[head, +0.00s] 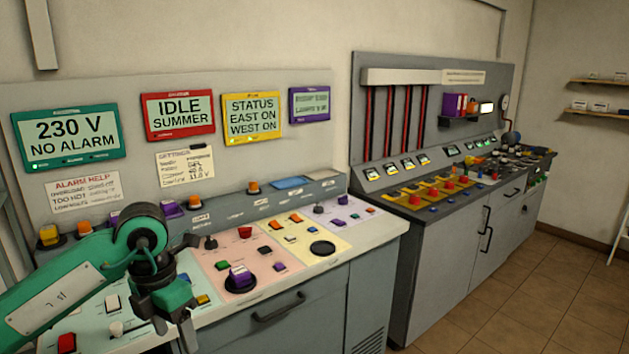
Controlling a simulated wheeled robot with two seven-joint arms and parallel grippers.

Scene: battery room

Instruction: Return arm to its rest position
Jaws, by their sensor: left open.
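My left arm comes in from the lower left, green with dark joints. My left gripper (172,326) is open and points down over the left part of the near control console (365,233). Nothing shows between its fingers. The arm and gripper hide part of the console's pale green panel. I cannot tell whether the fingertips touch the console. My right gripper is not in view.
The console carries a purple knob (240,276), a black round pad (322,248) and several buttons. Green, red (178,116), yellow and purple displays hang behind. A second console (440,215) stands to the right. Tiled floor (540,290) is clear at lower right.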

